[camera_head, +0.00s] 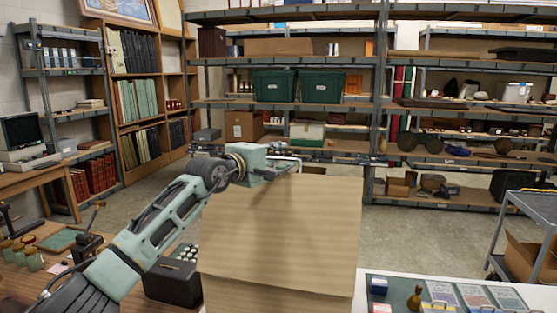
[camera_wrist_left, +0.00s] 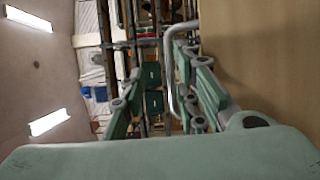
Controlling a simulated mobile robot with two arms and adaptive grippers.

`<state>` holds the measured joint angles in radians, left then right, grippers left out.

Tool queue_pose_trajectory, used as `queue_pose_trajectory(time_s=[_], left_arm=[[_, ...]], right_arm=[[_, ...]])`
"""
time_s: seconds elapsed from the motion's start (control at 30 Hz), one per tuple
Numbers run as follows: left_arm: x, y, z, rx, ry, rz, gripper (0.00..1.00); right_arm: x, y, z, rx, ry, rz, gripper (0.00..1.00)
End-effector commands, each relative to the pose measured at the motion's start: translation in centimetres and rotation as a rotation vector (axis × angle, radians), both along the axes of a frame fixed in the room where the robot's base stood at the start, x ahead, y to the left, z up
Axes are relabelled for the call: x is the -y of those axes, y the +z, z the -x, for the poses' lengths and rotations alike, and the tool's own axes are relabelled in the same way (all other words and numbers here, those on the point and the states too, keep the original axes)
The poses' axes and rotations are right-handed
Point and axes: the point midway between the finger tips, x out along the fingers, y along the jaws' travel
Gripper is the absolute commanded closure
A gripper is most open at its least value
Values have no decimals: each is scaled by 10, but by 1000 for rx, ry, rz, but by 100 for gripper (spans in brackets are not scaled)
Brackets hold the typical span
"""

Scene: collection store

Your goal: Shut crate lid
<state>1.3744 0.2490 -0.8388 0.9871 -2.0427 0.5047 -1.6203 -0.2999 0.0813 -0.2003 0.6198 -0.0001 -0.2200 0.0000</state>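A plain light-brown wooden crate stands at the front centre; its broad lid panel (camera_head: 280,230) faces me and looks raised, with its exact tilt hard to tell. A strip of the crate (camera_head: 275,298) shows below the panel's lower edge. My left gripper (camera_head: 280,168) is at the panel's top edge, its fingers partly hidden there. In the left wrist view the gripper (camera_wrist_left: 162,85) is open, with a gap between its fingers. The brown panel (camera_wrist_left: 260,60) fills the right side there, close beside one finger. My right gripper is not in view. The crate's inside is hidden.
A black typewriter-like box (camera_head: 175,278) stands left of the crate on the wooden desk. A dark green mat (camera_head: 400,285) with cards and a small bottle lies to the right. Metal shelves (camera_head: 290,105) stand behind, across open floor. A grey cart (camera_head: 530,205) is at the far right.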

Motion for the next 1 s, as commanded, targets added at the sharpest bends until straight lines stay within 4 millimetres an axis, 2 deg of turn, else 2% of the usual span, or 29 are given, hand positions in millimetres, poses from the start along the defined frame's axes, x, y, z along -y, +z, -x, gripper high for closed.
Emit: queue_pose_trajectory(time_s=[0.63, 0.77, 1.0], left_arm=[[-4, -2, 4, -2, 0, -2, 74], [-12, -1, 15, -1, 0, -3, 74], [-33, 1, 47, -2, 1, -5, 74]], right_arm=[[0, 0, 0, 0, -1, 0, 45], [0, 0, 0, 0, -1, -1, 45], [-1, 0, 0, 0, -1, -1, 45]])
